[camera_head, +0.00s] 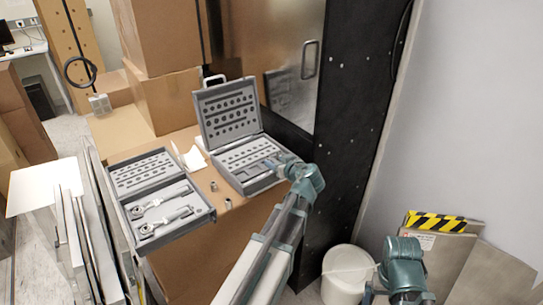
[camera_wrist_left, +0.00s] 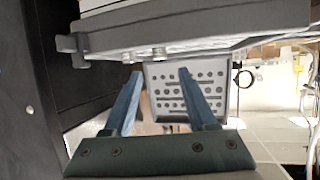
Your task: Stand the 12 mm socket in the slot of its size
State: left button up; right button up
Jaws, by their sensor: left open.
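Two small metal sockets, one (camera_head: 213,186) nearer the case and one (camera_head: 228,203) nearer the box's front edge, stand on the cardboard box; their sizes are too small to read. An open grey socket case (camera_head: 226,163) with rows of slots lies behind them, its lid (camera_head: 228,108) raised. My left gripper (camera_head: 270,163) is over the right part of this case's tray. In the left wrist view its two blue fingers (camera_wrist_left: 157,82) are apart, with nothing seen between them. A grey case body (camera_wrist_left: 200,28) fills the top of that view.
A second open case (camera_head: 208,214) with ratchets and slots lies to the left. A perforated grey panel (camera_wrist_left: 205,90) shows beyond the fingers. A dark cabinet side (camera_head: 350,130) stands close to the right of my left arm. A white bucket (camera_head: 345,275) is below.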

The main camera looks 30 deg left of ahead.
pick_arm(q)
jog(key=p+v, duration=0.1)
jog(key=v, duration=0.5)
jog(key=shift+p, duration=0.35)
pick_arm(e)
notch_tip(320, 180, up, 2)
jog(key=shift+r, duration=0.15)
pick_arm(q)
jog(key=s+d+f+m+g+h, duration=0.2)
jog(key=s+d+f+m+h, duration=0.1)
jog(key=s+d, duration=0.4)
jog(key=s+d+f+m+g+h, duration=0.3)
jog(key=s+d+f+m, duration=0.3)
jog(key=d, duration=0.5)
jog(key=s+d+f+m+g+h, duration=0.3)
jog(key=s+d, duration=0.4)
jog(key=d, duration=0.3)
jog(key=f+m+h, duration=0.1)
jog(key=m, duration=0.1)
jog(key=shift+s+f+m, duration=0.15)
jog(key=shift+s+m, duration=0.2)
jog(key=shift+m, duration=0.05)
jog(key=shift+c, duration=0.3)
pick_arm(e)
jog(key=shift+c, duration=0.3)
